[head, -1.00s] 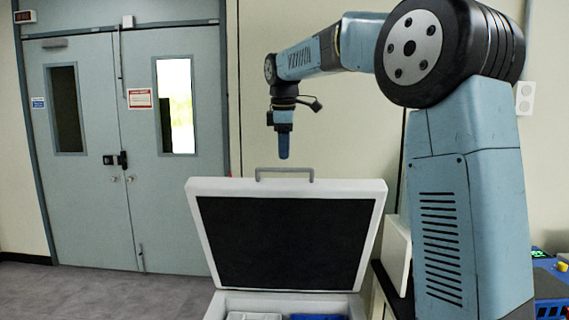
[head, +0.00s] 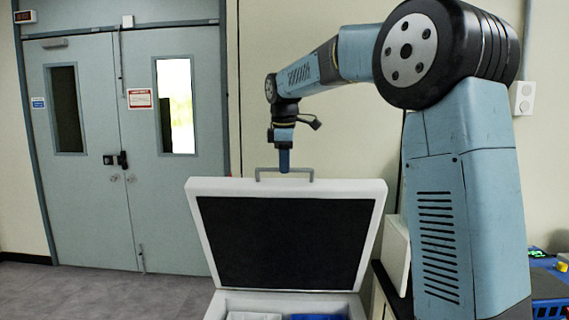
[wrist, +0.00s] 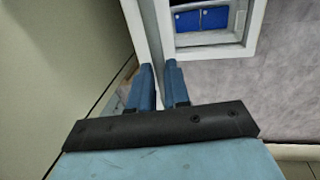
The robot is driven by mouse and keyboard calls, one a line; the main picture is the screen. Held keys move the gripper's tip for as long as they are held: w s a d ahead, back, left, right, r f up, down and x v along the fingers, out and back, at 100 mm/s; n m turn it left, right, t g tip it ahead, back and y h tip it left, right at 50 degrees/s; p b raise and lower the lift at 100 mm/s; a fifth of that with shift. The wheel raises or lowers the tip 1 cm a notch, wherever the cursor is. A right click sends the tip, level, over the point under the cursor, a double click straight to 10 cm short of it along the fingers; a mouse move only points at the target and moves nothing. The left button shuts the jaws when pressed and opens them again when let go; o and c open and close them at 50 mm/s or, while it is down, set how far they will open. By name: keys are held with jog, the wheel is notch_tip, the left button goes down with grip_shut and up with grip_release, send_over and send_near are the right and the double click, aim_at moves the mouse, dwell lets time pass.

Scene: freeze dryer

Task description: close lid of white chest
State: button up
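The white chest (head: 214,304) stands at the bottom of the head view with its lid (head: 230,187) raised and tilted back, its dark inner face showing. A grey handle (head: 304,170) sits on the lid's top edge. My gripper (head: 284,170) points down at the middle of this handle; its tip overlaps the bar in the picture, and contact cannot be told. In the wrist view my two blue fingers (wrist: 159,72) are apart with a narrow gap. The lid's edge (wrist: 148,30) shows just beyond them. I cannot see the handle between the fingers.
Blue items (wrist: 202,18) lie inside the chest. A grey double door (head: 125,220) stands at the back left, with clear floor (head: 100,298) before it. A plain wall is behind the lid. Blue equipment (head: 548,285) stands at the far right.

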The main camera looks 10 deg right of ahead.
grip_shut()
